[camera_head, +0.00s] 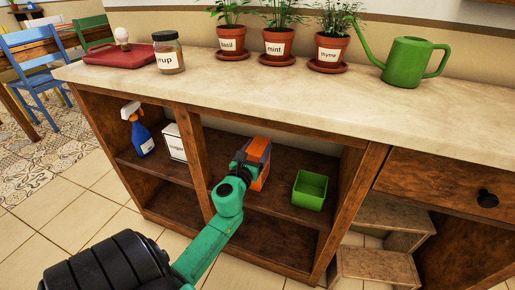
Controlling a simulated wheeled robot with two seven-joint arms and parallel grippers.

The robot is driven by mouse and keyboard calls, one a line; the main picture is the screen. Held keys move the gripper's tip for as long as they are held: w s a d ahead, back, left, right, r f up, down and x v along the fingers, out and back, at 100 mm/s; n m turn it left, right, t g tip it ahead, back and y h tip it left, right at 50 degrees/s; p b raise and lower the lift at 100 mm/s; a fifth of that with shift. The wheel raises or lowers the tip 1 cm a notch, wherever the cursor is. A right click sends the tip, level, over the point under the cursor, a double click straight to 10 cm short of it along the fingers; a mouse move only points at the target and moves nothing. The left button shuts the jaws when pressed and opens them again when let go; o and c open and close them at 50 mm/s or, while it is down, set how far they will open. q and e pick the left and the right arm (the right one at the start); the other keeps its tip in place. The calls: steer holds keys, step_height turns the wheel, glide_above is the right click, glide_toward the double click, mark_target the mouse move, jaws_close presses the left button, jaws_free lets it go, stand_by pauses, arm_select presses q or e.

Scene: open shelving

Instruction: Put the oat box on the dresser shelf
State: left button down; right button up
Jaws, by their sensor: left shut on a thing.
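My left gripper (245,165), on a green arm, reaches into the bay from the front and is shut on the box. The gripper hides part of the box's left side. My right gripper is not in view.
A green square container (310,190) stands right of the box. A white box (174,142) and a blue spray bottle (139,129) stand in the left bay. The countertop (300,95) overhangs the bays, and an upright post (196,160) divides them. Wooden steps (378,265) stand at right.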

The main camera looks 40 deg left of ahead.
arm_select(q)
steer(key=shift+c, duration=0.7)
jaws_free()
steer(key=shift+f, duration=0.1)
steer(key=shift+o, duration=0.6)
